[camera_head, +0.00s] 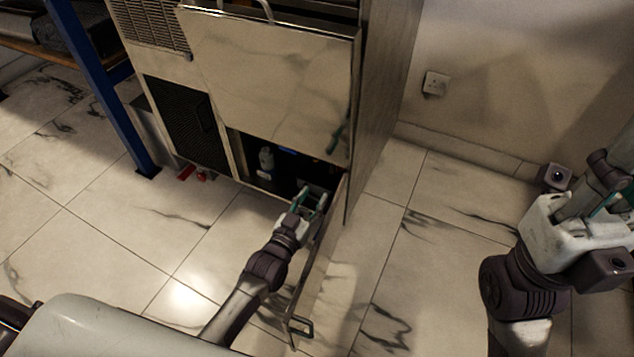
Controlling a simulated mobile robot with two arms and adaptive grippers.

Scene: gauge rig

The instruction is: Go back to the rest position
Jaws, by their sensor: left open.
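My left gripper (314,200) is open at the mouth of the cabinet's dark lower compartment (292,172). Its green-lined fingers point toward the compartment, and nothing shows between them. The open lower door (318,268) stands just to the right of the gripper and forearm; I cannot tell whether they touch. My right gripper (603,203) is raised at the right edge of the view, away from the cabinet. Its fingers are partly hidden and I cannot tell how wide they are.
The metal cabinet (270,75) has a grey object (266,160) inside. The open door's handle (300,327) sticks out near the bottom. A blue rack post (105,95) stands at left. The wall has a socket (435,83). Tiled floor (395,235) is clear right of the door.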

